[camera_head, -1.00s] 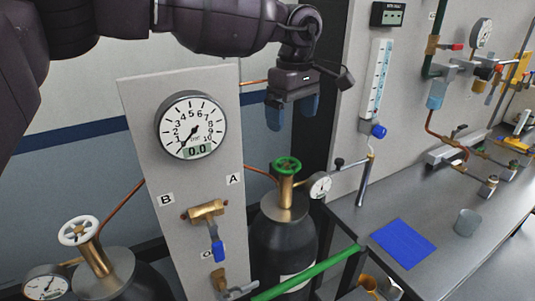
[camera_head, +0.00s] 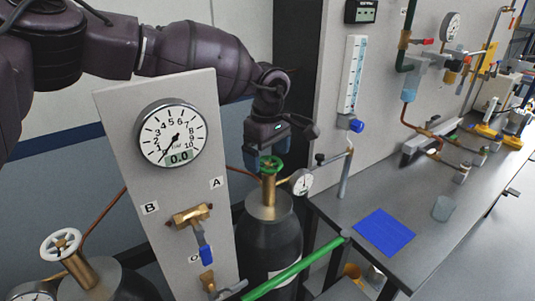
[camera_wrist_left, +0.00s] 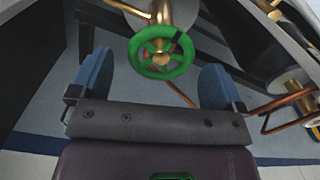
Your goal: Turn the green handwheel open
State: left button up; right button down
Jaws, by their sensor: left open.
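The green handwheel (camera_head: 270,165) sits on top of a brass valve on the dark cylinder (camera_head: 272,250) beside panel label A. My left gripper (camera_head: 266,160) is just above the wheel, pointing down, in the head view. In the left wrist view, the green handwheel (camera_wrist_left: 161,52) shows whole, beyond and between the two blue fingers of my left gripper (camera_wrist_left: 158,80). The fingers are spread wide and empty, and appear apart from the wheel. The right gripper does not show.
A gauge panel (camera_head: 222,257) stands to the left, its dial (camera_head: 171,134) reading 0.0. A small gauge (camera_head: 302,181) adjoins the brass valve. A white handwheel (camera_head: 61,245) is on another cylinder at lower left. A green bar (camera_head: 293,269) crosses in front. A bench with a blue mat (camera_head: 384,232) lies right.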

pick_arm(q)
jog(key=shift+f, duration=0.45)
jog(key=c, duration=0.9)
